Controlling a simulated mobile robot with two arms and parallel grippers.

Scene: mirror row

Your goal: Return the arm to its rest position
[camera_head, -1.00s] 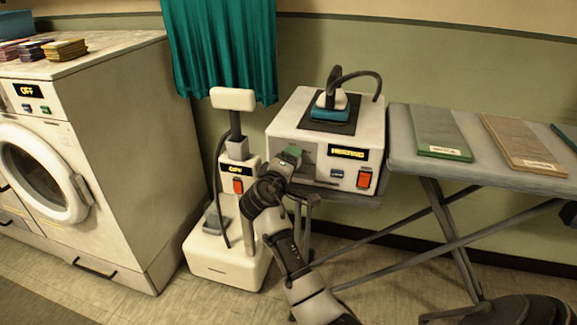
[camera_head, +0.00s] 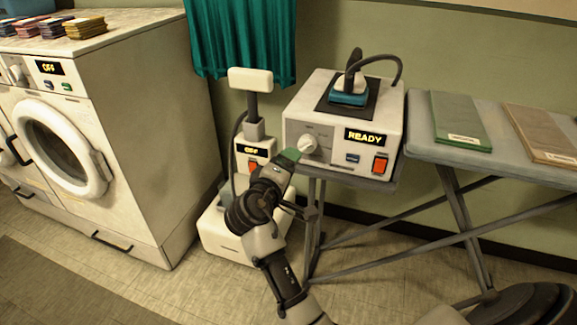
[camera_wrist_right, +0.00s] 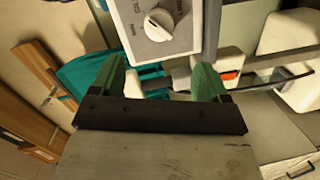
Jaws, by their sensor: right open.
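My right gripper (camera_head: 288,158) is open, its green fingertips empty, just in front of and below the lower left of the white iron station. In the right wrist view the two green fingers (camera_wrist_right: 158,82) stand apart with nothing between them. A white dial (camera_wrist_right: 159,25) on the station's front panel lies beyond the fingertips, apart from them. The dial also shows in the head view (camera_head: 308,144), clear of the gripper. My right arm is bent and reaches up from the bottom of the head view. My left gripper is not in view.
The iron station (camera_head: 300,105) displays READY, and an iron (camera_head: 349,90) rests on top. A steamer (camera_head: 250,79) stands close behind my arm, its display OFF. The ironing board (camera_head: 420,130) is at right, a washer (camera_head: 150,120) at left. Floor in front is open.

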